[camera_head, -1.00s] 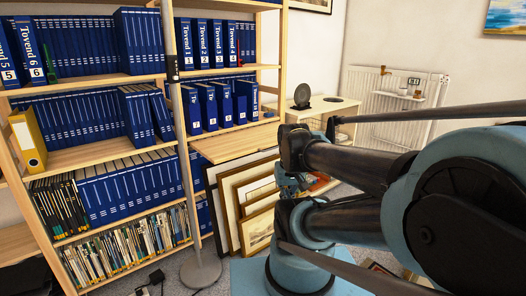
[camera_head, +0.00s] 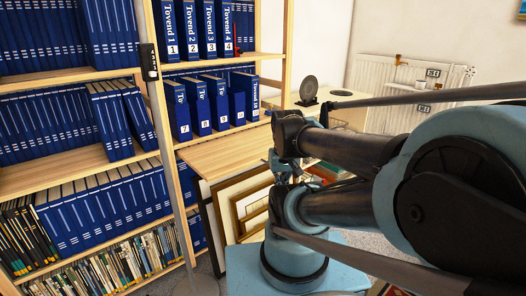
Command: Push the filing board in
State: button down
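The filing board (camera_head: 228,152) is a light wooden panel sticking out from the shelf unit, below the binders numbered 7 to 10. Its front edge stands out over the framed prints (camera_head: 222,192) leaning beneath it. My arm (camera_head: 350,165) fills the right half of the view, and one dark joint of it is close to the board's right end in the picture. I cannot tell whether they touch. My gripper is not clearly visible.
A metal pole (camera_head: 166,130) stands in front of the shelves (camera_head: 75,172), left of the board. Blue binders (camera_head: 100,206) fill the shelves. Grey floor shows at the lower middle.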

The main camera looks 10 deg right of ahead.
aim_at(213, 160)
jog(key=i, duration=0.2)
jog(key=z, duration=0.2)
jog(key=k, duration=1.95)
jog(key=u, duration=0.5)
jog(key=i, duration=1.65)
jog(key=z, duration=0.05)
